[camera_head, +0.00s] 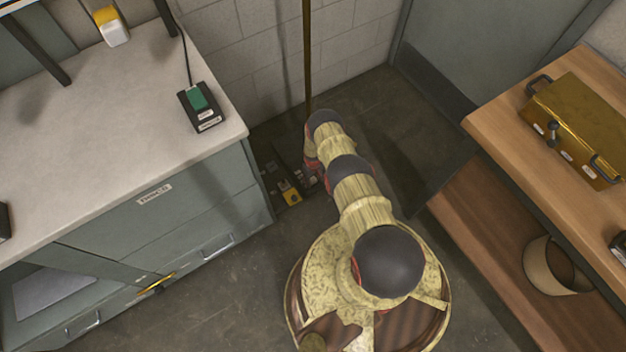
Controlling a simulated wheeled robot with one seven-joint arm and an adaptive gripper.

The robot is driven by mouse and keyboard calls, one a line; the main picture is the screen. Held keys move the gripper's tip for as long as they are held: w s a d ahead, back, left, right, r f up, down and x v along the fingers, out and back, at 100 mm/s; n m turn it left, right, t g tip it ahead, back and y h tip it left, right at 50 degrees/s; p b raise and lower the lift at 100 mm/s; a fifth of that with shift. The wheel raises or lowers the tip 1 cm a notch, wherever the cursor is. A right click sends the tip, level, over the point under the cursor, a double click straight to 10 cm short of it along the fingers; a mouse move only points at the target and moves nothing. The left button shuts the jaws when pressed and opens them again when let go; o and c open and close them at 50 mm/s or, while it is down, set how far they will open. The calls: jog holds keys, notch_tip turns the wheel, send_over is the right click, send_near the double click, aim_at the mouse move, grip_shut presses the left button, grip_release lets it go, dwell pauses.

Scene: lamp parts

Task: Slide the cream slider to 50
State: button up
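I cannot clearly pick out a cream slider. A dark unit with a yellow block (289,192) and small pale labels sits low on the floor between the grey cabinet and my arm. My arm stretches away from me towards the foot of a thin brass-coloured pole. My gripper (308,178) seems to be at the arm's far end, just right of the yellow block, small and mostly hidden by my own arm. Its fingers cannot be made out, nor whether it touches anything.
The grey cabinet (165,225) on the left carries a black box with a green switch (198,97) and a yellow-and-white item (110,25). A wooden bench (500,115) on the right holds a brass-coloured case (580,125); a round bin (552,265) is on its lower shelf. Open floor lies between.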

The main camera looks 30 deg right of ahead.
jog(key=c, duration=1)
grip_shut()
